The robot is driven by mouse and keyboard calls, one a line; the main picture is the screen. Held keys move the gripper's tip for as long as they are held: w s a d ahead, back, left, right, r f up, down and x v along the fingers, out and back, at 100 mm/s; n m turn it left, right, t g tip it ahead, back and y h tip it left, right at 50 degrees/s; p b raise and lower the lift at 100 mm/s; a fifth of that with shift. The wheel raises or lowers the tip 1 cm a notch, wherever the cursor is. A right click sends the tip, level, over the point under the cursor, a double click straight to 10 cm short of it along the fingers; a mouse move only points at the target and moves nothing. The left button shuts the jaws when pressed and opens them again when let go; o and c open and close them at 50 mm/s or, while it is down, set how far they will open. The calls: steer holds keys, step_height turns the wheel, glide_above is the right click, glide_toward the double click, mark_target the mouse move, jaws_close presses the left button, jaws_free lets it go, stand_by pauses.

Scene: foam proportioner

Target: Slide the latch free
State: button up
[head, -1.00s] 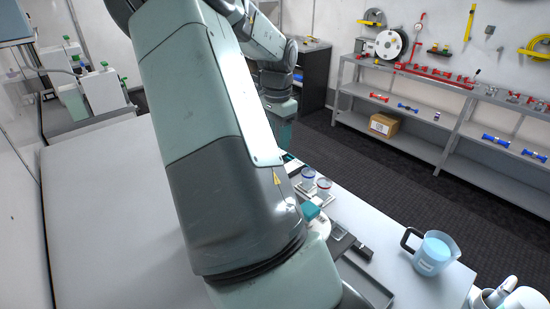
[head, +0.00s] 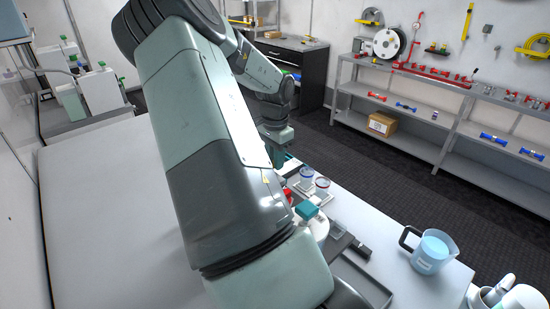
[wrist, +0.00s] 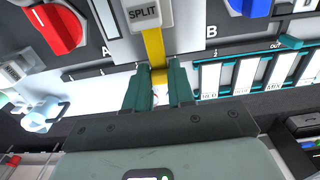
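In the wrist view a yellow bar (wrist: 154,48) runs down from a pale block marked SPLIT, between the letters A and B on the panel. It looks like the latch. My gripper (wrist: 160,78) has its two teal fingers on either side of the bar's lower end, with a narrow gap between them. The yellow seems to fill that gap near the fingertips, but I cannot tell whether the fingers press on it. In the head view my own arm hides my gripper and the latch.
In the wrist view a red knob (wrist: 56,30) is at upper left and a blue knob (wrist: 248,6) at upper right. A teal-framed rack (wrist: 240,75) is to the right. In the head view a jug (head: 433,251) stands on the bench, near a grey tray (head: 362,280).

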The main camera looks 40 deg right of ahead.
jaws_close()
steer(key=shift+d, duration=1)
steer(key=o, duration=0.6)
jaws_free()
step_height(320, 180, up, 11)
